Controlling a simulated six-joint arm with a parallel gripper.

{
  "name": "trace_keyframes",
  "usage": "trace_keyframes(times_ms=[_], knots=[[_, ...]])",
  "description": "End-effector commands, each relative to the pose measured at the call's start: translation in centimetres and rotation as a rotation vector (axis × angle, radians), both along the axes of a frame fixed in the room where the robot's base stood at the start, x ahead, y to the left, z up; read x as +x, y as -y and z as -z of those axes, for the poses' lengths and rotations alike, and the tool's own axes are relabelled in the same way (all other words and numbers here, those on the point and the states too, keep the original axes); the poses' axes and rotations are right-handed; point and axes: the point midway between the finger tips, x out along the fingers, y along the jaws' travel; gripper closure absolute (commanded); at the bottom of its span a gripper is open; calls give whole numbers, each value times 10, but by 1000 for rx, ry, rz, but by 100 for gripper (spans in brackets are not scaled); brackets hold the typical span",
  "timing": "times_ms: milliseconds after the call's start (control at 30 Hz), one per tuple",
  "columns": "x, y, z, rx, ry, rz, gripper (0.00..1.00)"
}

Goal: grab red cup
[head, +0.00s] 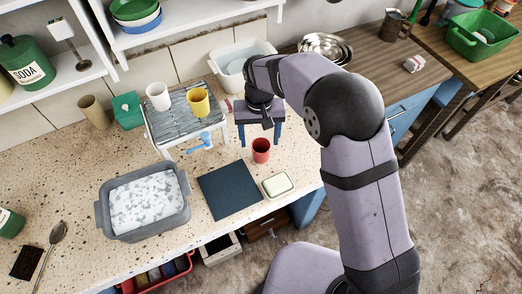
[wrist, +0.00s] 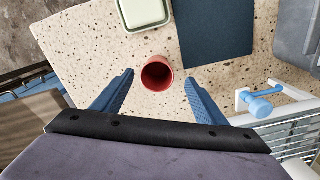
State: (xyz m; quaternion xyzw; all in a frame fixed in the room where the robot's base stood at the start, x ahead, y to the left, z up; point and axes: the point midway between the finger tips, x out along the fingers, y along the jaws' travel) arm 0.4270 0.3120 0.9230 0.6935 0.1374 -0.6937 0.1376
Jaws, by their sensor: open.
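The red cup (head: 261,150) stands upright on the speckled stone counter, right of the dark blue mat and behind the soap dish. In the wrist view the red cup (wrist: 157,74) shows from above, its opening facing the camera. My gripper (head: 262,136) is above and behind the cup in the head view, pointing down. In the wrist view my gripper (wrist: 158,86) is open, its blue fingers spread to the left and right of the cup. Nothing is between the fingers at their near part, and the cup appears beyond or level with the tips; its exact height relation is unclear.
A dark blue mat (head: 229,190) and a soap dish (head: 277,185) lie close to the cup. A rack (head: 187,133) bears a white cup (head: 158,97) and a yellow cup (head: 198,102). A blue tap (head: 202,142) sticks out nearby. A grey basin (head: 104,215) stands left.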

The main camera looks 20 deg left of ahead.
Motion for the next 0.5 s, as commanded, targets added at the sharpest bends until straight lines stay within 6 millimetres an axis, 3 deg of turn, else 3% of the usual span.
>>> trace_keyframes(times_ms=[267,500], knots=[[1,1,8,-1,-1,0,34],[7,3,31,-2,-3,0,34]])
